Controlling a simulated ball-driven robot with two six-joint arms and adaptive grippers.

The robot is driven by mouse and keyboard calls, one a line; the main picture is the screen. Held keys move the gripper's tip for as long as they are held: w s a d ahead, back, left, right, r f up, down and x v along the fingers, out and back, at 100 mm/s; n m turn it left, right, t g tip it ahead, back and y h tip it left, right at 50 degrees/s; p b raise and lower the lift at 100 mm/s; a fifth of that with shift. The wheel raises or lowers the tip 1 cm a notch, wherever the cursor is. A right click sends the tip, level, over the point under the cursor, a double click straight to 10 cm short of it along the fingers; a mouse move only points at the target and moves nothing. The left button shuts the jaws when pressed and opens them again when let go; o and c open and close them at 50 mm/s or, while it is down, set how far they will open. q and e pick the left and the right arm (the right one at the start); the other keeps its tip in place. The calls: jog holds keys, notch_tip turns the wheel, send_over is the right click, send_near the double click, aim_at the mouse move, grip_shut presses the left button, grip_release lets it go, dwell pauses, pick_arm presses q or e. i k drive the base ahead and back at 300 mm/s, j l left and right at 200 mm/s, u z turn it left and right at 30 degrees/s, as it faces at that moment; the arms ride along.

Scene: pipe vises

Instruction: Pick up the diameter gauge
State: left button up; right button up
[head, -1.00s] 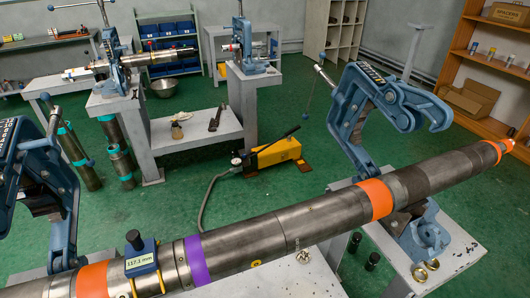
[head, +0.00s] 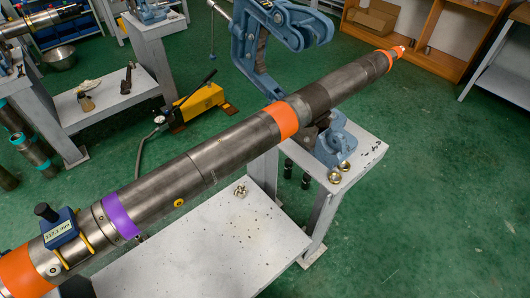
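The diameter gauge (head: 60,228) is a dark blue box with a black knob on top and a pale display that reads about 117.1 mm. It sits on top of the long steel pipe (head: 235,150) at the lower left of the head view, with yellow jaws reaching down around the pipe. It is between an orange band (head: 22,272) and a purple band (head: 120,215). Neither of my grippers is in view.
The pipe runs diagonally to the upper right, over a white table (head: 205,255) and through an open blue vise (head: 262,60). A small brass-coloured fitting (head: 240,191) lies on the table. A yellow hand pump (head: 200,100) stands on the green floor, which is clear at right.

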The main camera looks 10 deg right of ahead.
aim_at(59, 227)
jog(key=j+u, duration=0.3)
jog(key=u, duration=0.2)
jog(key=j+u, duration=0.35)
jog(key=u, duration=0.15)
